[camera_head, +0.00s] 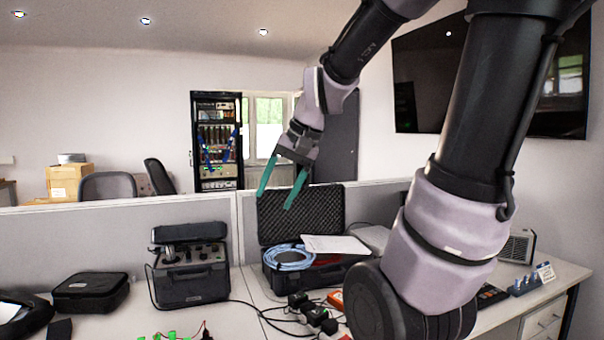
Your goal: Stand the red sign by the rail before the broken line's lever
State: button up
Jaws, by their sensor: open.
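My gripper (273,202) hangs in the air over the desk, its two green fingers apart with nothing between them. It appears in front of the open black foam-lined case. No red sign can be made out for certain. A small orange-red item (336,299) lies on the desk below the case, partly hidden by my arm. A blue row of small upright parts (525,284) with a white card stands at the right of the desk; I cannot tell whether it is the rail with the levers. Small green and red parts (172,334) show at the bottom edge, cut off.
The open case (300,214) holds a blue cable coil (289,257) and papers (335,245). A grey instrument (190,280) and black pouch (91,293) stand left. Black plugs and cables (312,313) clutter the middle. A low partition (120,235) runs behind. Bare desk shows between pouch and instrument.

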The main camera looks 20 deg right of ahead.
jog(key=s+d+r+n+t+h, duration=0.1)
jog(key=s+d+r+t, duration=0.2)
jog(key=s, duration=0.3)
jog(key=shift+r+h, duration=0.3)
jog(key=shift+r, duration=0.5)
dwell(0.4)
